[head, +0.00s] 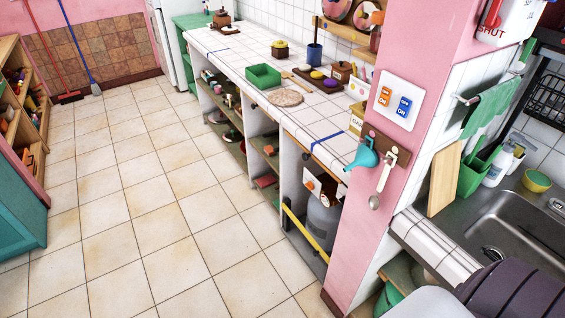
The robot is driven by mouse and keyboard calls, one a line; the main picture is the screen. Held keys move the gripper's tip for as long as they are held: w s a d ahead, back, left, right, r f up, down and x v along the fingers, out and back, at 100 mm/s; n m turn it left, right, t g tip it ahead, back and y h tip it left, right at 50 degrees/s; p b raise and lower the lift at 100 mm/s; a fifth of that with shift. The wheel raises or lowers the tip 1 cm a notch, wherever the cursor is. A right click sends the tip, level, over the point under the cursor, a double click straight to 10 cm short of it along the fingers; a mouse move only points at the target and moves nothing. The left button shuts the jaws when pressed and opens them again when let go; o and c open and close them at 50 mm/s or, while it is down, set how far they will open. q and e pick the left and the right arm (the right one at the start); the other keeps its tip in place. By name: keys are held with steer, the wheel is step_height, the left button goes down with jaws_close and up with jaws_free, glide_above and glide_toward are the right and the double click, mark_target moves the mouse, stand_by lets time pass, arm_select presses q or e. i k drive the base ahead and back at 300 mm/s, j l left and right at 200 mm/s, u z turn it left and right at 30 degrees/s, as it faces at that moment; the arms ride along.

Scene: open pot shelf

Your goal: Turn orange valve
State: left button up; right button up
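A small orange part (309,186), which may be the orange valve, shows on a pale plate in the open bay under the white-tiled counter. It is too small for me to tell its shape or setting. A grey gas cylinder (322,222) stands just below and to the right of it, partly hidden by the pink pillar and a yellow bar (305,229). A white switch panel (397,103) with an orange switch and a blue switch is on the pillar.
The pink pillar (352,245) stands between the counter and the sink (510,222). A teal funnel (364,157) and a white ladle (382,185) hang on it. A green tray (263,76) sits on the counter. The tiled floor (140,200) at left is clear.

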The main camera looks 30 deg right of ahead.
mark_target(310, 185)
steer(key=i+j+z, duration=0.1)
steer(key=i+z, duration=0.3)
steer(key=i, duration=0.15)
steer(key=i+j+z, duration=0.8)
steer(key=i, duration=0.2)
